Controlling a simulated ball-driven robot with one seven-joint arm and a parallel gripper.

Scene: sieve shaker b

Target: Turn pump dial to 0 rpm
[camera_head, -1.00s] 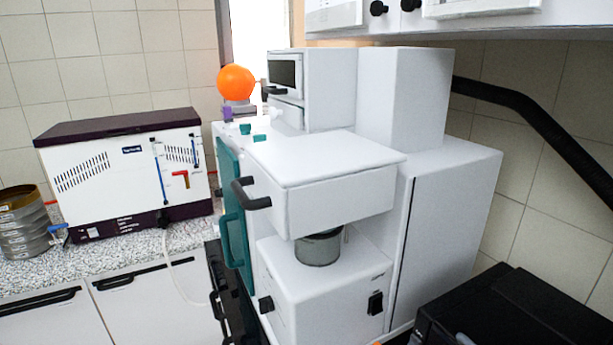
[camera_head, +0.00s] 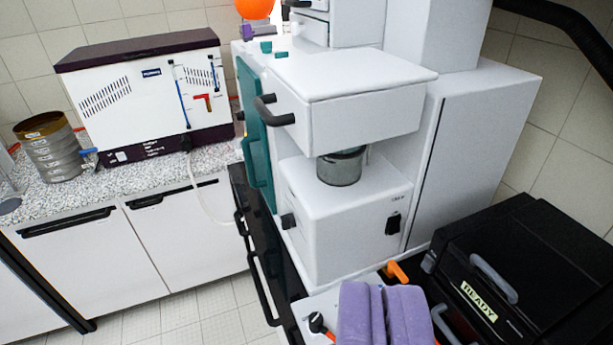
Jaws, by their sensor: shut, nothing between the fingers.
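I cannot tell for certain which knob is the pump dial, and no rpm marking is readable. A black round knob (camera_head: 316,322) with an orange-red piece beside it shows at the bottom edge, partly cut off. Another black knob (camera_head: 288,221) is on the left face of the lower white box (camera_head: 335,235). A small black knob (camera_head: 186,143) is low on the white and dark purple unit (camera_head: 150,95) on the counter, with a pale hose running down near it.
A black case labelled READY (camera_head: 520,265) is at right. Stacked sieves (camera_head: 50,150) stand on the speckled counter (camera_head: 110,180). Tiled floor (camera_head: 185,318) is visible at lower left.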

